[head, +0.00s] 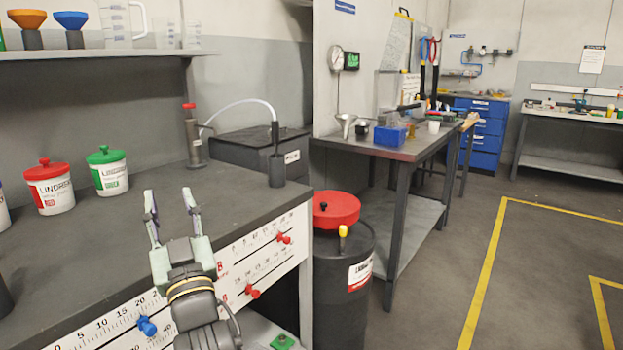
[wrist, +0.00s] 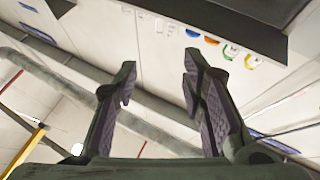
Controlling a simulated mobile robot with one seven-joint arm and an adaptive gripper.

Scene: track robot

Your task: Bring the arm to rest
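My gripper (head: 170,214) is raised in front of the dark workbench (head: 245,192) in the head view, its fingers pointing up. The two fingers stand apart with nothing between them. In the wrist view my gripper (wrist: 157,88) also shows its fingers apart, with dark ridged pads and only wall and shelf behind. It holds nothing. I cannot tell from the head view how far the fingers are from the bench edge.
A red-lidded tub (head: 49,187) and a green-lidded tub (head: 108,170) stand on the bench left of my gripper. A hand pump (head: 193,140) stands behind. A black drum (head: 343,270) with a red lid is to the right. Floor beyond it is clear.

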